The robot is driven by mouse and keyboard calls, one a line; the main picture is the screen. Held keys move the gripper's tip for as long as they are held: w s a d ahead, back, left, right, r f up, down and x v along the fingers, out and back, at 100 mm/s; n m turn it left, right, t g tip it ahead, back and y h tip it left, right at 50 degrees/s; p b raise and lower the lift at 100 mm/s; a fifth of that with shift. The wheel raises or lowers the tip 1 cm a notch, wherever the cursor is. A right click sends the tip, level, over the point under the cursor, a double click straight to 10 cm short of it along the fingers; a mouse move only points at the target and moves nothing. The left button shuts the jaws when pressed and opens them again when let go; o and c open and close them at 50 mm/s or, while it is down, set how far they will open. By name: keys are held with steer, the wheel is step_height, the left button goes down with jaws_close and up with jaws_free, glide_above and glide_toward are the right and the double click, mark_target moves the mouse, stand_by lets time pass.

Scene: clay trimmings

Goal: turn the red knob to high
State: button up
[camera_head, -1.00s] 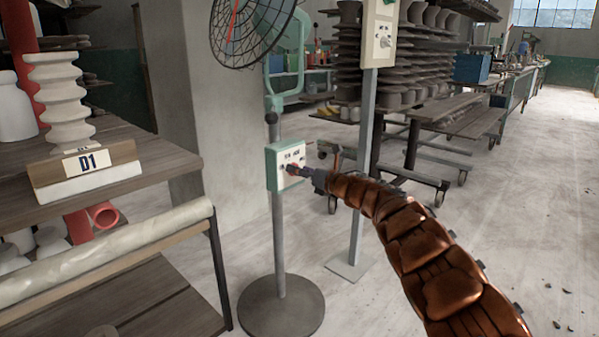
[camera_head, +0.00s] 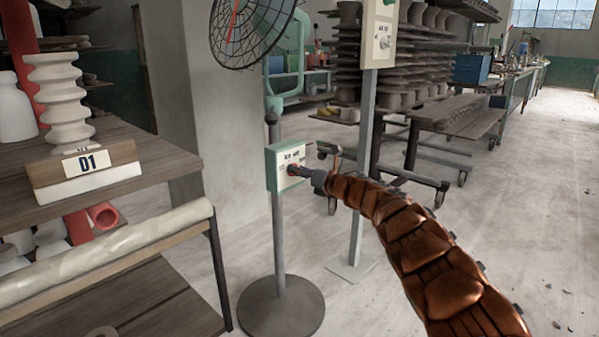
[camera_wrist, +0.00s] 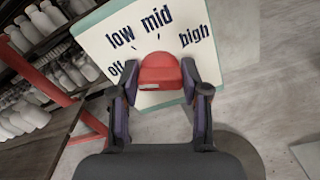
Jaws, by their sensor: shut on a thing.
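The red knob (camera_wrist: 160,70) sits on a white panel with a green edge (camera_wrist: 95,38), marked off, low, mid and high. In the wrist view, my gripper (camera_wrist: 160,80) has one finger on each side of the knob and is shut on it. No clear pointer shows on the knob, so I cannot tell its exact setting. In the head view, the control box (camera_head: 272,170) is on the stand of a fan (camera_head: 250,30). My gripper (camera_head: 299,171) reaches it from the right and mostly hides the knob.
A second post with a switch box (camera_head: 380,42) stands just right of the fan. A wooden shelf unit (camera_head: 165,150) with white pottery and a D1 sign is at the left. Wheeled racks (camera_head: 430,180) stand behind. The floor at the right is largely clear.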

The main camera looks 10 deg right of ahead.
steer(key=shift+a+r+p, duration=0.1)
steer(key=shift+p, duration=0.25)
steer(key=m+p, duration=0.2)
steer(key=m, duration=0.1)
steer(key=shift+r+p, duration=0.1)
steer(key=shift+p, duration=0.25)
steer(key=shift+f+m+p, duration=0.2)
steer(key=shift+m+p, duration=3.75)
steer(key=shift+p, duration=0.15)
steer(key=shift+f+m+p, duration=0.25)
steer(key=shift+m+p, duration=3.75)
steer(key=shift+p, duration=0.1)
steer(key=shift+f+m+p, duration=0.2)
steer(key=shift+m+p, duration=3.75)
steer(key=shift+p, duration=0.15)
steer(key=o, duration=1.1)
steer(key=shift+o, duration=0.2)
